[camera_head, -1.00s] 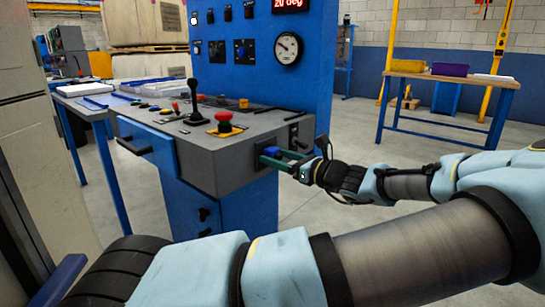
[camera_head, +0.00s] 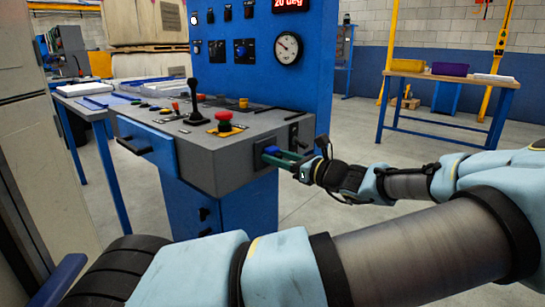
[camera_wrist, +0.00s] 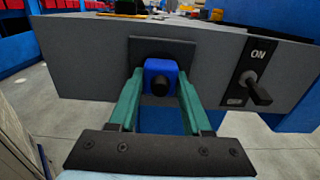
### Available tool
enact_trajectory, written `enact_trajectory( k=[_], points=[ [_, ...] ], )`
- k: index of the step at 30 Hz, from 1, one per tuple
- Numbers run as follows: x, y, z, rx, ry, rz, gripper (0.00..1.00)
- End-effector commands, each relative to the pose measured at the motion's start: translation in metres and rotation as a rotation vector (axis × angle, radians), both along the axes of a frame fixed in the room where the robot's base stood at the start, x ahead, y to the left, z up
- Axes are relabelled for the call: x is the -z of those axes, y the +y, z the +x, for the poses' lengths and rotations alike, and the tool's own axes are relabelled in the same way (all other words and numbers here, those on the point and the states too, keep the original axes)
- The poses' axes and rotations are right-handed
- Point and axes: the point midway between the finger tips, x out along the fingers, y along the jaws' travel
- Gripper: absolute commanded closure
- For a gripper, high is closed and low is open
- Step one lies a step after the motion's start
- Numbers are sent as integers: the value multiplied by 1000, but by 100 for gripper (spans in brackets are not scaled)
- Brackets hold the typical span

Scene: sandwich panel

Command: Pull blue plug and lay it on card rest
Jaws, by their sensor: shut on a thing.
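The blue plug (camera_wrist: 152,68) is a small block with a dark round end facing the wrist camera. It stands in front of a dark plate (camera_wrist: 180,46) on the grey side of the console. My gripper (camera_wrist: 160,84) has green fingers shut on the plug from left and right. I cannot tell whether the plug is still seated in the plate. In the head view the plug (camera_head: 271,150) shows at the console's right face, with my gripper (camera_head: 278,156) beside it. I cannot pick out the card rest for certain.
An ON toggle switch (camera_wrist: 257,88) sticks out right of the plug. The console top (camera_head: 240,138) carries a black joystick (camera_head: 192,100), a red mushroom button (camera_head: 223,121) and other controls. A workbench (camera_head: 450,78) with bins stands at the back right. Open floor lies between.

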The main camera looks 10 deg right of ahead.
Motion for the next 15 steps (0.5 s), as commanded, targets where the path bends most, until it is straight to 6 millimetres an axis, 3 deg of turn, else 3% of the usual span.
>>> enact_trajectory(
  k=[15],
  points=[
    [-2, -12, -12, 1, 0, 0, 100]
  ],
)
